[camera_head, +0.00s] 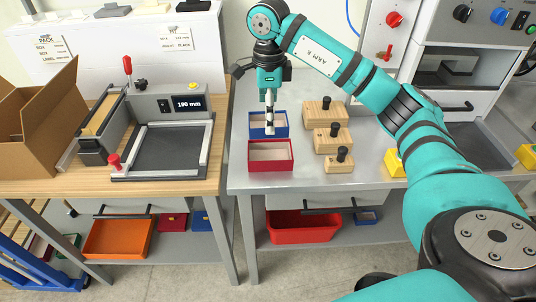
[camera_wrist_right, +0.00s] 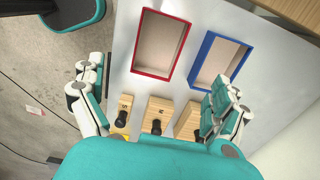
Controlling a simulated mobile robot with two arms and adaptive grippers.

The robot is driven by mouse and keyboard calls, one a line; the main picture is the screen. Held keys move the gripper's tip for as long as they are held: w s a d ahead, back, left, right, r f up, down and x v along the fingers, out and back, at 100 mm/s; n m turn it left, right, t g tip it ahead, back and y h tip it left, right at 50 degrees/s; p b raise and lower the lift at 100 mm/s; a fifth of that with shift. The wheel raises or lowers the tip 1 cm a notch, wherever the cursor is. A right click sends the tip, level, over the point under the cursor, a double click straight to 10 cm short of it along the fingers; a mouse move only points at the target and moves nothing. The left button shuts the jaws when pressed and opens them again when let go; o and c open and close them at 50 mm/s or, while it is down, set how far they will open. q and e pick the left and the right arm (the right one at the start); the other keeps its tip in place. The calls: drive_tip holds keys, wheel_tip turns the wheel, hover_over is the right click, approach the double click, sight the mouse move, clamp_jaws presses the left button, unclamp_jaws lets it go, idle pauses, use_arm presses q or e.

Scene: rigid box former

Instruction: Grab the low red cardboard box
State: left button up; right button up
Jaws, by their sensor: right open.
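The low red cardboard box (camera_head: 271,168) is open-topped with a pale inside and sits on the metal table near its front left edge. It also shows in the right wrist view (camera_wrist_right: 138,42). A similar blue box (camera_head: 285,122) stands right behind it and shows in the wrist view too (camera_wrist_right: 206,45). My right gripper (camera_head: 270,130) points down above the blue box and the back of the red box. In the wrist view its fingers (camera_wrist_right: 157,105) are wide apart with nothing between them. My left gripper is not in view.
Several wooden blocks with black knobs (camera_head: 333,138) stand right of the boxes. A wooden bench with a grey fixture (camera_head: 160,150) and a brown carton (camera_head: 40,120) is at left. A red bin (camera_head: 303,230) lies on the shelf below.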

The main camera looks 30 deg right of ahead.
hover_over(270, 152)
drive_tip(key=s+a, duration=0.2)
wheel_tip(270, 152, down, 6)
drive_tip(key=shift+w+d+f+p, duration=0.1)
drive_tip(key=shift+f+p, duration=0.2)
drive_tip(key=shift+f, duration=0.3)
drive_tip(key=shift+w+d+f+p, duration=0.1)
drive_tip(key=shift+f+p, duration=0.15)
drive_tip(key=shift+f, duration=0.35)
drive_tip(key=shift+s+f, duration=0.1)
drive_tip(key=shift+f, duration=0.2)
drive_tip(key=f, duration=0.1)
drive_tip(key=f+p, duration=0.1)
drive_tip(key=f, duration=0.1)
drive_tip(key=shift+s+f, duration=0.25)
drive_tip(key=shift+f, duration=0.6)
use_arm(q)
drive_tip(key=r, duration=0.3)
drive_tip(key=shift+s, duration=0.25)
use_arm(e)
drive_tip(key=c, duration=1.1)
